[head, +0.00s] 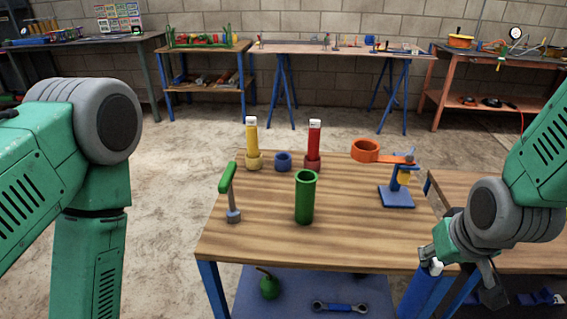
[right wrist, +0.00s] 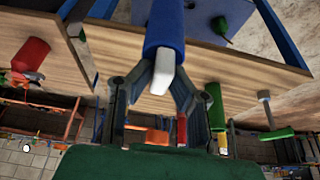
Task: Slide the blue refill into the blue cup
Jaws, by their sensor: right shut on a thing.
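The blue refill (head: 422,294) is a blue cylinder with a white end (head: 436,267). My right gripper (head: 458,276) is shut on it near the white end, at the table's right front edge. In the right wrist view the refill (right wrist: 165,34) runs between the two fingers (right wrist: 162,75), white end toward the palm. The blue cup (head: 283,161) is short and round. It stands upright on the wooden table (head: 340,240), between the yellow and red cups, with no refill showing in it. The refill is well apart from it, to the right and nearer. My left arm shows, but its gripper does not.
A yellow refill (head: 251,135) and a red refill (head: 314,138) stand in their cups. A tall green cylinder (head: 305,198), a green-handled tool (head: 228,192) and a blue stand with an orange ring (head: 365,150) stand on the table. Its middle right is clear.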

